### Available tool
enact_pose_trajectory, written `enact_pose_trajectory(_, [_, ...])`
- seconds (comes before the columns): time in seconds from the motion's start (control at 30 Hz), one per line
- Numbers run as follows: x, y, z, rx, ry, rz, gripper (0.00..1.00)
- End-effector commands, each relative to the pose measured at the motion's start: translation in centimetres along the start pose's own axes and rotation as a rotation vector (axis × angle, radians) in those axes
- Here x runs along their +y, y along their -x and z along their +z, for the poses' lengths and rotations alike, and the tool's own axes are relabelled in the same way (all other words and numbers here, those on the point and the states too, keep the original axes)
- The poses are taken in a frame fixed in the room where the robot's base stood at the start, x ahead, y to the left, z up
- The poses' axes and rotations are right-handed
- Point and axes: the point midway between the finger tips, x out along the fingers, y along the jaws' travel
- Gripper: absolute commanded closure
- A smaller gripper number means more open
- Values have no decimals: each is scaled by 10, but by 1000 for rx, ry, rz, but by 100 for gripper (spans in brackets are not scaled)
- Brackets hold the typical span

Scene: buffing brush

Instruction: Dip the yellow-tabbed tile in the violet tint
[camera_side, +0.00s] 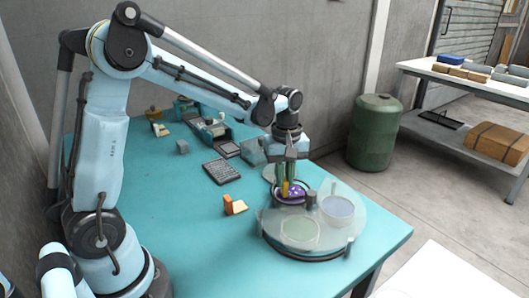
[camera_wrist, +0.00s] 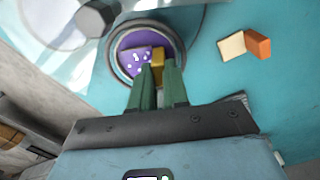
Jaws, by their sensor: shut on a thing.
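My gripper (camera_side: 288,182) points down over the round violet tint dish (camera_side: 292,196) on the clear turntable (camera_side: 270,222). The gripper's green fingers (camera_wrist: 158,84) are shut on the yellow tab (camera_wrist: 160,62), which stands inside the dish's right part in the wrist view.
The turntable also carries a pale blue dish (camera_side: 338,208) and a pale green dish (camera_side: 300,232). A dark gridded tray (camera_side: 221,172) and small grey blocks lie behind on the teal table (camera_side: 190,215). The front-left table area is clear. A green drum (camera_side: 375,133) stands beyond.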

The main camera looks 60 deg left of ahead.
Motion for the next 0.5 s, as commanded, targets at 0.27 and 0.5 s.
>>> enact_pose_trajectory(0.27, [0, 10, 0, 0, 0, 0, 100])
enact_pose_trajectory(0.5, [0, 18, 0, 0, 0, 0, 100])
